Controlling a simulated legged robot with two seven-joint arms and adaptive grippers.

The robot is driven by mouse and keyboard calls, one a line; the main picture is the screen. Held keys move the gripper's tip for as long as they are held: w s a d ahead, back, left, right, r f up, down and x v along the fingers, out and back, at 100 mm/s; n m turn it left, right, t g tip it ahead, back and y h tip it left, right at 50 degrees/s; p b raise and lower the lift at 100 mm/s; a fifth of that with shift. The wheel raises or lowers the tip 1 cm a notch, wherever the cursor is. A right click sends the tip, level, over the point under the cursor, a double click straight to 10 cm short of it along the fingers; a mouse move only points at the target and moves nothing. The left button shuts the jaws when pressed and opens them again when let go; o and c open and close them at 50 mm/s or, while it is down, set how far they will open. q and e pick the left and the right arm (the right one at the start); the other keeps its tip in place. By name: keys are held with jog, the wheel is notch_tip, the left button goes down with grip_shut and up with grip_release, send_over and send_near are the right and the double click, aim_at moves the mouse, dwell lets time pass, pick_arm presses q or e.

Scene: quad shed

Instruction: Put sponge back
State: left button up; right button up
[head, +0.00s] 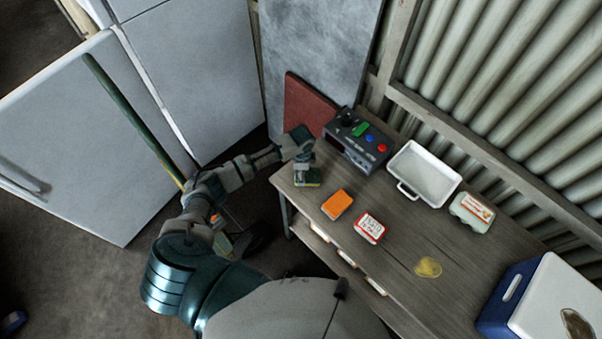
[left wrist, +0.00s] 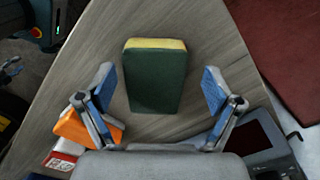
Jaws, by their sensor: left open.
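The sponge (left wrist: 155,78) is dark green with a yellow edge. In the left wrist view it lies on the wooden table between the spread fingers of my left gripper (left wrist: 160,95), with a gap on both sides. In the head view the sponge (head: 312,181) shows at the table's left end, partly hidden by my left gripper (head: 304,172). My left gripper is open, directly over the sponge, and holds nothing. My right gripper is in neither view.
On the table (head: 390,240) are an orange block (head: 337,204), a red-and-white box (head: 369,228), a dark control box (head: 358,143), a white tray (head: 422,173), an egg carton (head: 471,211), a yellow spill (head: 428,267) and a blue-and-white cooler (head: 548,300).

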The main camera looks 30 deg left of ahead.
pick_arm(q)
notch_tip(320, 180, up, 11)
jog(key=shift+d+f, duration=0.2)
jog(key=shift+d, duration=0.15)
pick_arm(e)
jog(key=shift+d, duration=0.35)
